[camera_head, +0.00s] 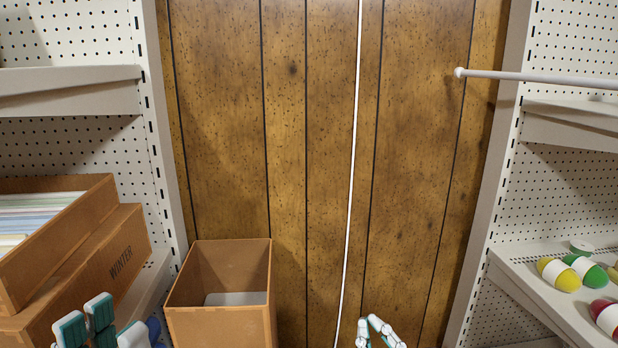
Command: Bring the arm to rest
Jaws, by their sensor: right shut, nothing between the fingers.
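My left gripper (102,326) is at the bottom left, in front of a wooden box marked WINTER. Its white and teal fingertips are spread apart, and I see nothing held between them. My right gripper (376,331) is at the bottom edge, right of the middle, in front of the wood-panelled wall. Its fingertips are together and hold nothing. Most of both arms is out of view below.
An open cardboard-brown box (222,322) stands between the grippers. The WINTER box (121,262) sits on the left shelf. A white cord (352,160) hangs before the wall (415,150). A white rod (530,77) juts at upper right.

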